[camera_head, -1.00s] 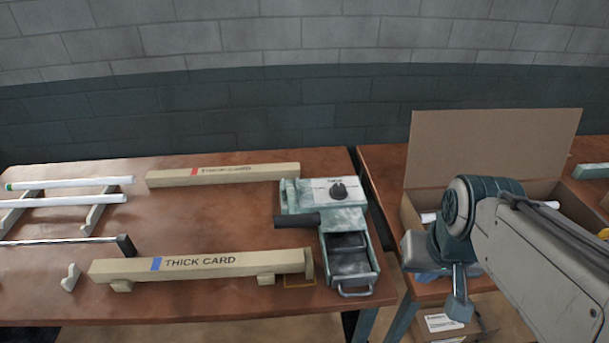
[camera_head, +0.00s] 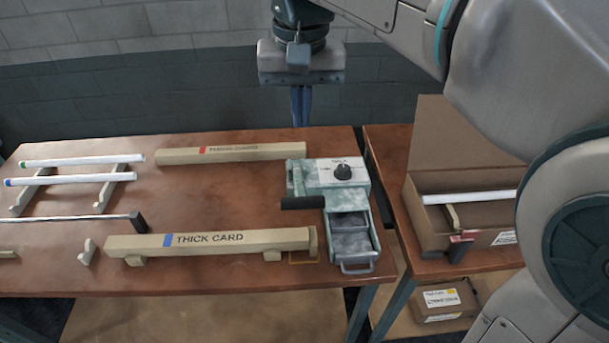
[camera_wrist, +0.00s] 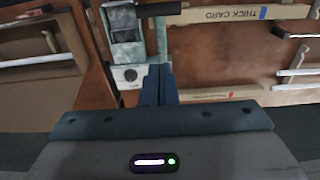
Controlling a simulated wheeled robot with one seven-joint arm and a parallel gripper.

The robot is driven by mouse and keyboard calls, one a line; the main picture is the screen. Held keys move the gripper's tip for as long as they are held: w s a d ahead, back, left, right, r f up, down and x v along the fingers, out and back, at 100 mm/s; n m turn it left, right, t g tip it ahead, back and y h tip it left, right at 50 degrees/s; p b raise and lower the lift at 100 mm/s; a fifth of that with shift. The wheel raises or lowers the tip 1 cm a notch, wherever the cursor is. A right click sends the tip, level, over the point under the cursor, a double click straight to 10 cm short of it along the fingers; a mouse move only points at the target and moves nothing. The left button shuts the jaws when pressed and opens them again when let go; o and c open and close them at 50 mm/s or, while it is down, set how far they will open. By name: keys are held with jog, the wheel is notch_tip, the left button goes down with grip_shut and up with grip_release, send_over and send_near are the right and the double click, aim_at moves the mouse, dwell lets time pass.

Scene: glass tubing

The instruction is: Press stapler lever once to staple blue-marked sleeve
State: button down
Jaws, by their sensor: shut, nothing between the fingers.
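The green-and-white stapler (camera_head: 350,210) stands near the right end of the table, with a dial on its top and a black lever handle (camera_head: 302,203) sticking out to its left. The blue-marked THICK CARD sleeve (camera_head: 215,243) lies on supports at the table's front, its right end near the stapler. My gripper (camera_head: 301,122) points down above the table's back edge, apart from the stapler, its blue fingers together and empty. In the wrist view the shut fingers (camera_wrist: 159,84) appear beside the stapler (camera_wrist: 127,40), and the lever handle (camera_wrist: 158,9) shows at the top.
A red-marked sleeve (camera_head: 230,153) lies at the back of the table. White tubes (camera_head: 80,160) rest on a rack at left, with a metal rod (camera_head: 70,220) in front. An open cardboard box (camera_head: 460,225) holding a white tube stands on the right-hand table.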

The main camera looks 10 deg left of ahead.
jog(key=f, duration=0.8)
jog(key=s+f, duration=0.1)
jog(key=f, duration=0.3)
jog(key=shift+d+p, duration=0.2)
jog(key=shift+p, duration=0.1)
jog(key=shift+s+d+f, duration=0.1)
jog(key=shift+s+f, duration=0.3)
jog(key=shift+f, duration=0.1)
jog(key=shift+f, duration=0.1)
